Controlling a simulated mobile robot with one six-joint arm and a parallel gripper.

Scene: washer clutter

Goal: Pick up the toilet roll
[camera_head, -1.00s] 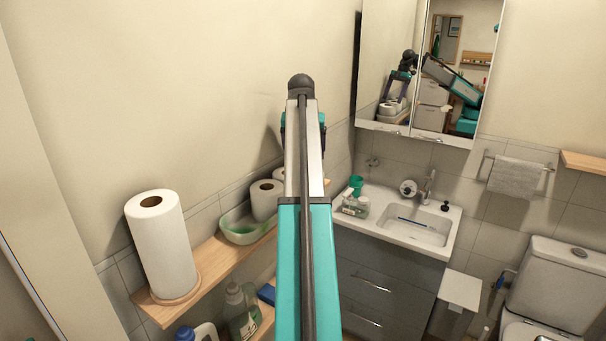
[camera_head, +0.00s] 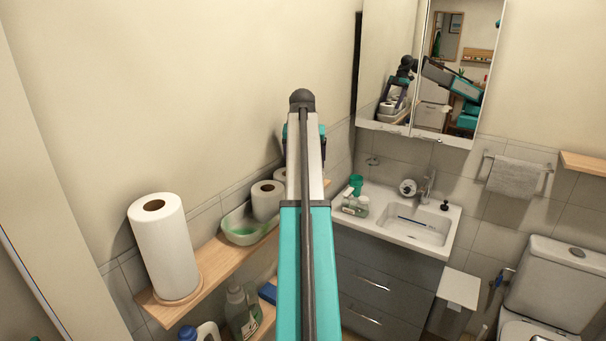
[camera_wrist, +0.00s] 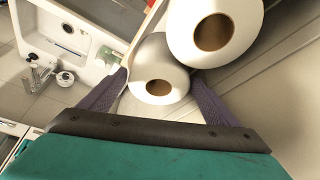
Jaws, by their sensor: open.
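My arm hides the rest of that spot and my fingertips. My gripper is open; whether a finger touches a roll I cannot tell.
The shelf (camera_head: 212,262) also holds a paper towel roll (camera_head: 163,245) on a stand and a green-white bowl (camera_head: 240,228). Bottles (camera_head: 242,312) stand below. The wall is close behind the rolls. The sink (camera_head: 415,228) is to the right.

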